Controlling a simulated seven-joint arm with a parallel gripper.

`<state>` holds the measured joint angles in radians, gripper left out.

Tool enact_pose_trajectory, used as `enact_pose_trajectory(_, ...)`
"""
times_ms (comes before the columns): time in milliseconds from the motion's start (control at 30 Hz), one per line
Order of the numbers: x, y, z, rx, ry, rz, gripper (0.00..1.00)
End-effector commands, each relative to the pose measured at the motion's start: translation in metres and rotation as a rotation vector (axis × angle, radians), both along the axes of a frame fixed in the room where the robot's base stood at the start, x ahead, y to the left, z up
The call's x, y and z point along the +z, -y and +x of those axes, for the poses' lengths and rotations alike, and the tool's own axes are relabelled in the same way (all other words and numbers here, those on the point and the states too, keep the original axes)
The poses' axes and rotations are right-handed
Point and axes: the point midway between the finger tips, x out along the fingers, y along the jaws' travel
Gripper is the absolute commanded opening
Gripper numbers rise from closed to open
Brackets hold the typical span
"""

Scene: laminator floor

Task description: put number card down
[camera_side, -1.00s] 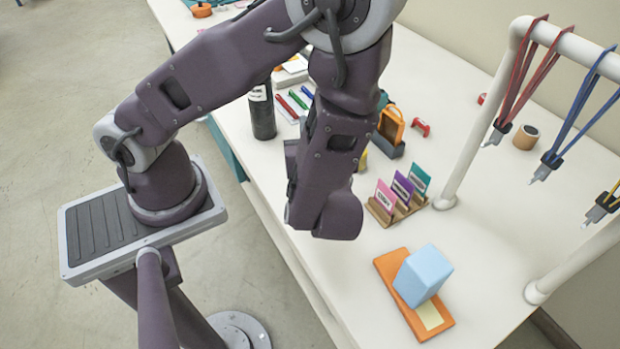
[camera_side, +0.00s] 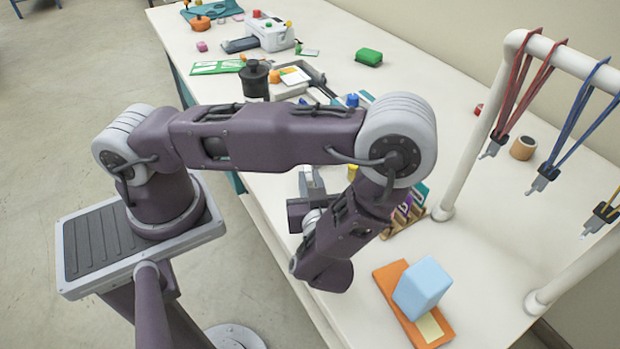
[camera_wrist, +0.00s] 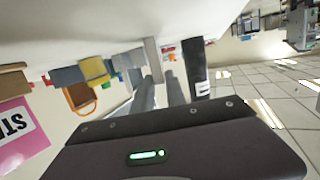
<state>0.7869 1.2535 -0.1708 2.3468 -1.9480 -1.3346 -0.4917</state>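I cannot pick out a number card for certain in either view. My gripper (camera_side: 312,182) is above the table's near edge, partly behind my own arm. In the wrist view its grey fingers (camera_wrist: 160,92) point away from the camera; whether anything thin is between them is unclear. A card rack (camera_side: 404,226) stands on the table right of my gripper, with purple and teal cards partly hidden by my arm. Its pink card (camera_wrist: 14,137) shows at the wrist view's left edge, lettering cut off. A small pale-yellow card (camera_side: 430,328) lies on the orange board (camera_side: 388,277).
A light blue block (camera_side: 422,288) stands on the orange board. A white frame (camera_side: 478,130) with hanging lanyards rises at the right. A black bottle (camera_side: 254,80) stands behind my arm; it also shows in the wrist view (camera_wrist: 198,75). Bare table lies around the green block (camera_side: 369,57).

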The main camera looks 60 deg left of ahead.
Motion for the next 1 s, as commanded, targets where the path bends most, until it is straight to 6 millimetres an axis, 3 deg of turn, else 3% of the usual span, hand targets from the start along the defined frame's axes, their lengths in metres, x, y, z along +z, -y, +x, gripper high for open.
enact_pose_trajectory(67,0.000,0.000,0.000,0.000,0.000,0.000,0.34)
enact_pose_trajectory(433,0.005,0.002,0.000,0.000,0.002,-0.003,0.35)
enact_pose_trajectory(800,0.023,0.087,-0.036,-0.003,0.001,-0.004,0.35)
enact_pose_trajectory(1000,0.027,0.108,-0.045,0.000,-0.001,-0.001,0.35)
